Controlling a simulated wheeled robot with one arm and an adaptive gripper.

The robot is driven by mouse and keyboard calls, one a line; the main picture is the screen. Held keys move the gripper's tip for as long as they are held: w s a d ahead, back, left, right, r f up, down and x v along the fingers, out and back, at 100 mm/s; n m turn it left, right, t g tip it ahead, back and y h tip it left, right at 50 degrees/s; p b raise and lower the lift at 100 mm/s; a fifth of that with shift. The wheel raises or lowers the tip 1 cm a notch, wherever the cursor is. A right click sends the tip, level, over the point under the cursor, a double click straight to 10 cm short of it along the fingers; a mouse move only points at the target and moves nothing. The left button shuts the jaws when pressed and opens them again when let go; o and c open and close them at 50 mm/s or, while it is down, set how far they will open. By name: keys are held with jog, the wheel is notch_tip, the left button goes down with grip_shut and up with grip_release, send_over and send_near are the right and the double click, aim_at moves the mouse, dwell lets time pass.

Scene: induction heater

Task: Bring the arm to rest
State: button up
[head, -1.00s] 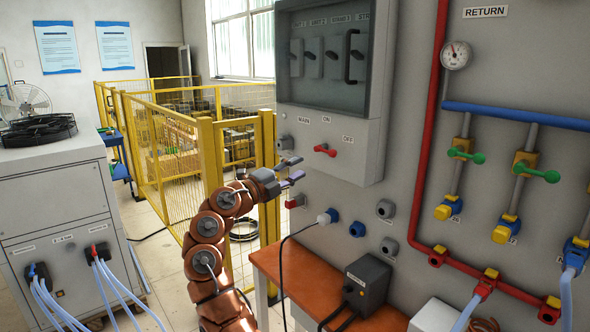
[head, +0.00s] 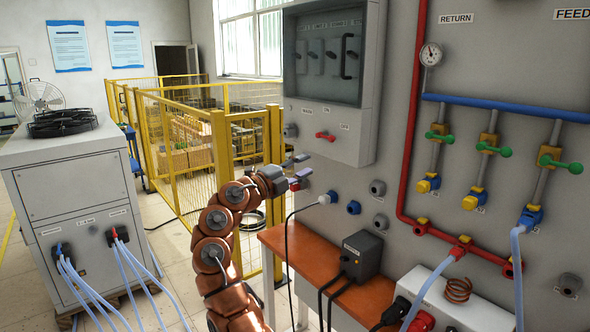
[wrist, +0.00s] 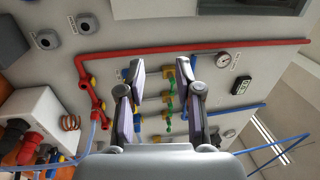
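My gripper (head: 297,171) is raised at the end of my copper-coloured arm, in front of the grey wall panel, below the switch cabinet (head: 328,75). In the wrist view my gripper (wrist: 160,88) has its two fingers apart with nothing held between them. The panel's pipes and green-handled valves (wrist: 170,105) show beyond the fingers. In the head view the fingers appear apart from the red main switch (head: 325,136) and the white plug (head: 327,198).
An orange-topped table (head: 295,255) with a black box (head: 362,254) stands below the panel. A grey cabinet (head: 70,180) with hoses is at left. A yellow fence (head: 175,160) stands behind my arm. Floor shows between cabinet and arm.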

jog(key=w+d+r+n+g+y, duration=0.15)
jog(key=w+d+n+y, duration=0.5)
jog(key=n, duration=0.65)
jog(key=s+d+f+n+g+y, duration=0.1)
jog(key=s+d+f+n+g, duration=0.2)
jog(key=s+d, duration=0.35)
jog(key=s+d+f+n+g+y, duration=0.1)
jog(key=s+d+f+n+g, duration=0.15)
jog(key=s+d+n, duration=0.4)
jog(key=s+d+f+n+g+y, duration=0.15)
jog(key=s+f, duration=0.25)
jog(key=s, duration=0.8)
jog(key=s+d+f+g+y, duration=0.15)
jog(key=s+f, duration=0.35)
jog(key=s, duration=0.7)
jog(key=s+a+f+n+g+y, duration=0.1)
jog(key=s+a+f, duration=0.1)
jog(key=s, duration=0.7)
jog(key=s+a+f+n+g+y, duration=0.1)
jog(key=s+f, duration=0.3)
jog(key=s, duration=0.5)
jog(key=s+a+f+n+g+y, duration=0.1)
jog(key=s+a+f+g+y, duration=0.1)
jog(key=s, duration=0.7)
notch_tip(320, 180, down, 2)
jog(key=shift+s+a+f+n, duration=0.1)
jog(key=shift+s+a+n, duration=0.15)
jog(key=shift+a+n, duration=0.25)
